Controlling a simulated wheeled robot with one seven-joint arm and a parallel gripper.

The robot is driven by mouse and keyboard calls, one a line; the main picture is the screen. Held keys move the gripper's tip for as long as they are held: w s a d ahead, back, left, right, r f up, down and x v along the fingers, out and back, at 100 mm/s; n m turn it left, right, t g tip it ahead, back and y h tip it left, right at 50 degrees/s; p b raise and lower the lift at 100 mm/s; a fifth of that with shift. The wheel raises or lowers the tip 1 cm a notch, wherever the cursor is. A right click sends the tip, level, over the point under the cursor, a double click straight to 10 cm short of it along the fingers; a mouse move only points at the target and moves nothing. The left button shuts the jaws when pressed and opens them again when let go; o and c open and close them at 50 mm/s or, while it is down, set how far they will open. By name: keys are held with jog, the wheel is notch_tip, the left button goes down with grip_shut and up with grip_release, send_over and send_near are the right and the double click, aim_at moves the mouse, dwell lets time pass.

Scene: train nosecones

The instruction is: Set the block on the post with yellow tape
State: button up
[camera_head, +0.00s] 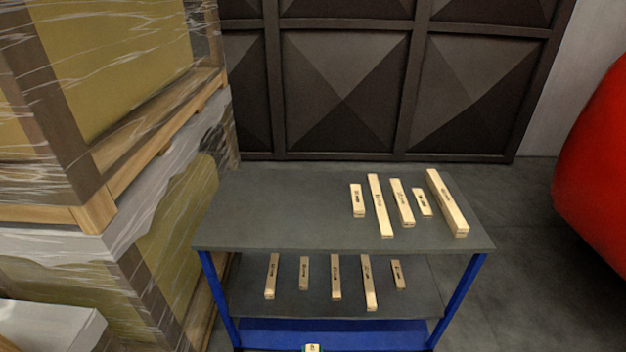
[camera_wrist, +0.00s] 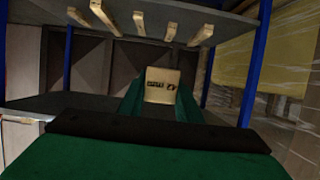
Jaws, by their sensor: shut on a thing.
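My gripper (camera_wrist: 162,97) has green fingers and is shut on a pale wooden block (camera_wrist: 162,84) with dark printed marks on its face. In the head view only the top of this block (camera_head: 313,348) shows at the bottom edge, in front of the blue cart. The rest of the block and the gripper are cut off there. I see no post with yellow tape in either view.
A grey cart (camera_head: 270,205) with blue legs carries several wooden blocks on its top, at the right. More blocks lie on its lower shelf (camera_head: 325,288). Wrapped pallets (camera_head: 110,100) stand close on the left. A red body (camera_head: 600,170) is at far right.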

jog(key=shift+s+d+f, duration=0.2)
jog(key=shift+s+f, duration=0.75)
jog(key=shift+f, duration=0.2)
jog(key=shift+w, duration=0.1)
